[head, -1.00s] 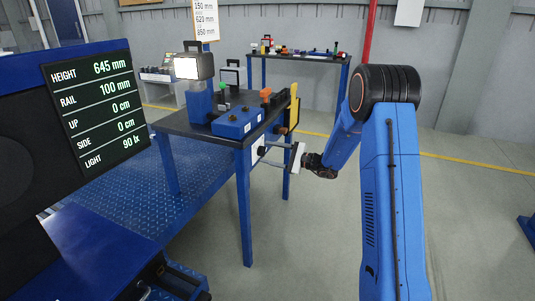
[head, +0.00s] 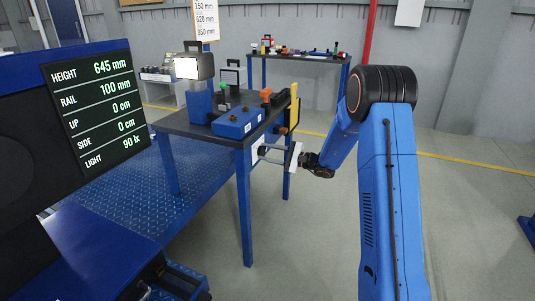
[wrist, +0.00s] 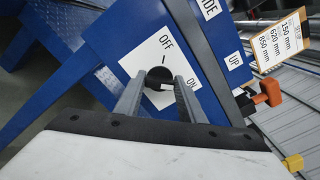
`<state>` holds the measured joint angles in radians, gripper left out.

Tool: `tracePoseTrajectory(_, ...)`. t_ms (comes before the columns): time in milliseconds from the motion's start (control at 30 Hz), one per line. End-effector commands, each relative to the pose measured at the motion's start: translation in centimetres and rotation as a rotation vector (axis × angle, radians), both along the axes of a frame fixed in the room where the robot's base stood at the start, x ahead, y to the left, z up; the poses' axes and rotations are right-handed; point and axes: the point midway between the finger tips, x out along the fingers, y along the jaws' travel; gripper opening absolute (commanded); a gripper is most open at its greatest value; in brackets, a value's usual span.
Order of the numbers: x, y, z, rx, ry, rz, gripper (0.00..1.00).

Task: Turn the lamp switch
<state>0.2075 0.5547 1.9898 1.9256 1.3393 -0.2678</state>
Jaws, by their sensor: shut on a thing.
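The lamp switch (wrist: 158,75) is a round black knob on a white plate marked OFF and ON, fixed to a blue panel. My gripper (wrist: 158,87) is shut on the knob, one finger on each side of it in the wrist view. A pale mark on the knob points towards the ON side. In the head view my gripper (head: 261,151) reaches from the right to the table's side, and its fingers hide most of the switch. The lamp (head: 193,66) stands on the table with its white face lit.
The display (head: 95,102) reads LIGHT 90 lx. The table (head: 190,125) also carries a blue box (head: 237,122) with orange and dark parts behind it. A second table (head: 300,58) with small items stands at the back wall.

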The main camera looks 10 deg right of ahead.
Motion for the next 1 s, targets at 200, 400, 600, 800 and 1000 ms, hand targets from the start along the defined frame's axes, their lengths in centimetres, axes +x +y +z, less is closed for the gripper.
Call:
tracePoseTrajectory(200,-0.08,0.01,-0.12,-0.068,-0.092,0.001,0.14)
tracePoseTrajectory(400,-0.12,0.03,-0.2,-0.169,-0.232,0.001,0.14)
tracePoseTrajectory(600,-0.15,0.04,-0.29,-0.282,-0.386,0.001,0.14)
tracePoseTrajectory(800,-0.17,0.03,-0.39,-0.394,-0.54,0.001,0.14)
tracePoseTrajectory(1000,-0.17,0.02,-0.49,-0.505,-0.692,0.001,0.14)
